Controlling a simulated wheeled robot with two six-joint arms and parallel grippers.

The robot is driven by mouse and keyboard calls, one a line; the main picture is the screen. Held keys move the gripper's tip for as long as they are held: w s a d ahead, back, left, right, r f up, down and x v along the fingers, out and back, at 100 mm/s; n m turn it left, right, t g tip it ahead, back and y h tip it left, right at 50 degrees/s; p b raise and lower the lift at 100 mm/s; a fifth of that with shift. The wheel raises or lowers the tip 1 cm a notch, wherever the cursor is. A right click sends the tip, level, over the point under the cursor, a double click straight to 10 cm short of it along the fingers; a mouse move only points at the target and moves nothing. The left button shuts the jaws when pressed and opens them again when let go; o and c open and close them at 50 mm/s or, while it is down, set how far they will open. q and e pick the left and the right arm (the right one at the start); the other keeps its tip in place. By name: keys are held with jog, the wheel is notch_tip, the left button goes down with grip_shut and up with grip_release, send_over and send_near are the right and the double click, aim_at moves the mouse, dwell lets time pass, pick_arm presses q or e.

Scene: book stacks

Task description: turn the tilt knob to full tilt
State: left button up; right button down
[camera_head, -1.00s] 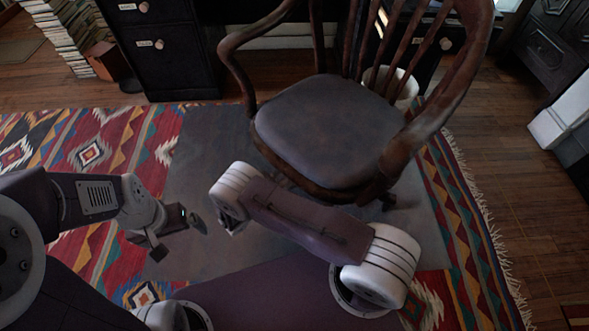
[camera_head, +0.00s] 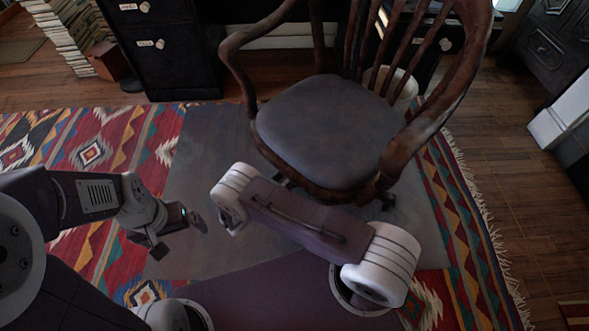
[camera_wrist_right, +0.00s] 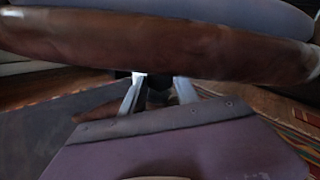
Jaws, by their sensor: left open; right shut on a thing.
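The wooden armchair (camera_head: 330,130) with a dark grey seat stands in front of me in the head view. Its brown seat rim (camera_wrist_right: 160,45) spans the top of the right wrist view. My right gripper (camera_wrist_right: 158,92) reaches under that rim, its two pale fingers on either side of a dark thing (camera_wrist_right: 157,93), shut on it. This dark thing is probably the tilt knob; it is shadowed and its turn angle cannot be read. In the head view the right gripper is hidden. My left gripper (camera_head: 180,235) is open and empty, left of the chair, over the rug.
A patterned rug (camera_head: 90,150) and a grey mat (camera_head: 205,160) lie under the chair. A black drawer cabinet (camera_head: 165,50) stands behind at the left, near stacked books (camera_head: 65,30). A pale bin (camera_head: 395,85) is behind the chair. Wooden floor is clear at the right.

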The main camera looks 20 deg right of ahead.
dwell(0.4)
jog(key=c, duration=0.9)
grip_release()
